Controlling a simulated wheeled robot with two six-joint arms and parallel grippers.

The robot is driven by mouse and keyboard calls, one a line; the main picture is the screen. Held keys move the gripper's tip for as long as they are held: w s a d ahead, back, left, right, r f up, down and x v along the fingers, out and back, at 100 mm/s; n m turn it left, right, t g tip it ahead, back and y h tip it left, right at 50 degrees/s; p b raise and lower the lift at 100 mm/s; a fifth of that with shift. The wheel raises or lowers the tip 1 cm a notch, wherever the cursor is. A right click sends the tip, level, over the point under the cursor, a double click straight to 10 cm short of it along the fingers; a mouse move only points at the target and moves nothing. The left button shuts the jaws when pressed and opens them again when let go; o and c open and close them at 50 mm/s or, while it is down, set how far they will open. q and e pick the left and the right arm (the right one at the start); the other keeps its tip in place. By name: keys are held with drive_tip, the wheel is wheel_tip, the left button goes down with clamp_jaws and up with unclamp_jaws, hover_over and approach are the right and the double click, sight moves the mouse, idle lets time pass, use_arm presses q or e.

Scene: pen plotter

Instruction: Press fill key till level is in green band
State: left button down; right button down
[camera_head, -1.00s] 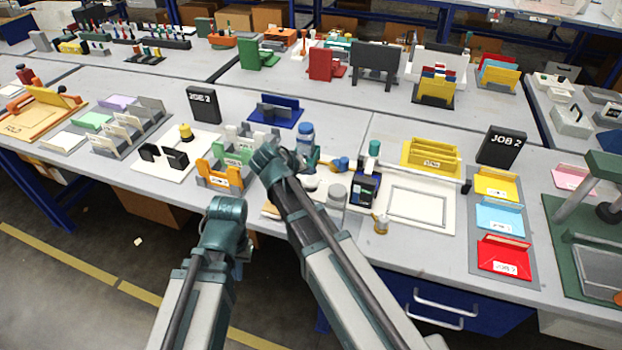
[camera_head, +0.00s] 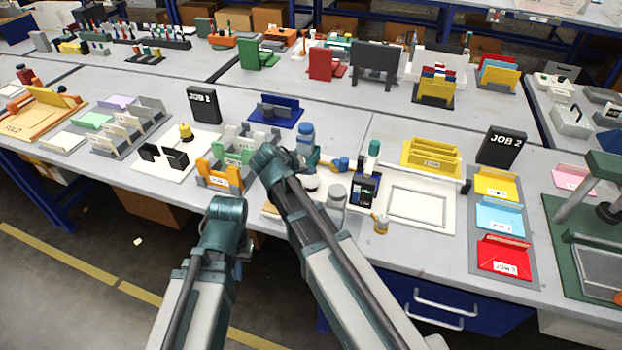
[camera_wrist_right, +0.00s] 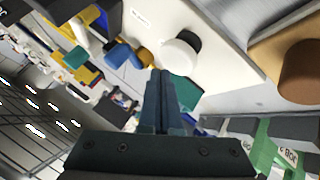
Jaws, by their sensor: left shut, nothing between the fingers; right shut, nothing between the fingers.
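My right gripper (camera_wrist_right: 163,85) is shut and empty in the right wrist view. Its tips are close to a round white-topped button with a dark side (camera_wrist_right: 182,52) on a white plate (camera_wrist_right: 225,35); I cannot tell whether they touch. No key marked as fill can be read. My left gripper (camera_head: 242,252) hangs in front of the table edge, mostly hidden behind its wrist.
A blue knob (camera_wrist_right: 118,55) and a brown cylinder (camera_wrist_right: 300,72) show in the wrist view.

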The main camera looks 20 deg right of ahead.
sight(309, 181)
drive_tip(key=shift+f, duration=0.1)
drive_tip(key=shift+f+b, duration=0.3)
drive_tip(key=shift+b, duration=0.05)
drive_tip(key=shift+f+b, duration=0.7)
drive_tip(key=shift+b, duration=0.05)
idle(0.7)
drive_tip(key=shift+r, duration=0.1)
drive_tip(key=shift+r+p, duration=1.05)
drive_tip(key=shift+p, duration=0.1)
wheel_tip(309, 181, up, 5)
drive_tip(key=p, duration=0.5)
